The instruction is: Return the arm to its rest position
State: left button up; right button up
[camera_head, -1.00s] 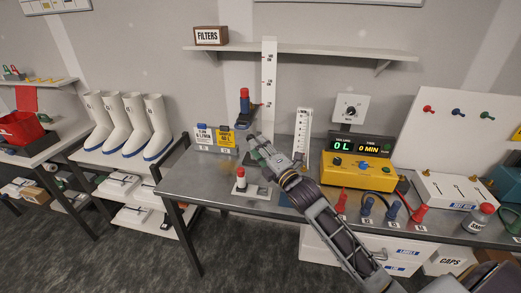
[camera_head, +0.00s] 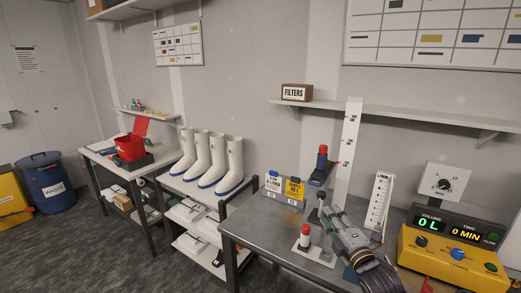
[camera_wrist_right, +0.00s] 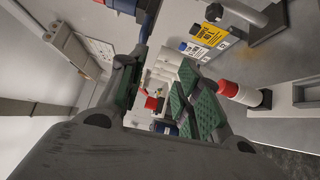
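My right gripper (camera_head: 324,212) is over the steel bench (camera_head: 262,238), just below the red-topped blue piece (camera_head: 321,166) in the head view. In the right wrist view the same gripper (camera_wrist_right: 165,92) has its two green-padded fingers apart, with nothing between them. A red-and-white upright piece (camera_head: 305,238) stands on a white base in front of the gripper; it also shows in the wrist view (camera_wrist_right: 245,95), beside the right finger and apparently clear of it. My left gripper is not in view.
Blue and yellow cards (camera_head: 284,187) stand behind the gripper. A tall white scale (camera_head: 349,150) and a smaller gauge (camera_head: 379,205) rise nearby. The yellow meter box (camera_head: 450,262) is to the right. White boots (camera_head: 212,165) stand on a rack to the left.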

jog(key=s+a+f+m+g+h, duration=0.1)
jog(key=s+f+m+g, duration=0.35)
jog(key=f, duration=0.35)
jog(key=s+f+m+g+h, duration=0.1)
jog(key=s+f+m+g, duration=0.2)
jog(key=s+f+m, duration=0.3)
jog(key=s+a+f+m+g+h, duration=0.1)
jog(key=s+f+m+g, duration=0.35)
jog(key=s, duration=0.45)
jog(key=s+f+m+g, duration=0.3)
jog(key=s+f, duration=0.2)
jog(key=s, duration=0.4)
jog(key=s+f+g, duration=0.1)
jog(key=s+f, duration=0.2)
jog(key=f, duration=3.1)
jog(key=s+d+f, duration=0.2)
jog(key=s+f, duration=0.7)
jog(key=s, duration=0.2)
jog(key=s+d+f+g, duration=0.1)
jog(key=s+d+f, duration=0.1)
jog(key=s+f, duration=0.8)
jog(key=shift+s+f, duration=0.15)
jog(key=shift+s, duration=0.35)
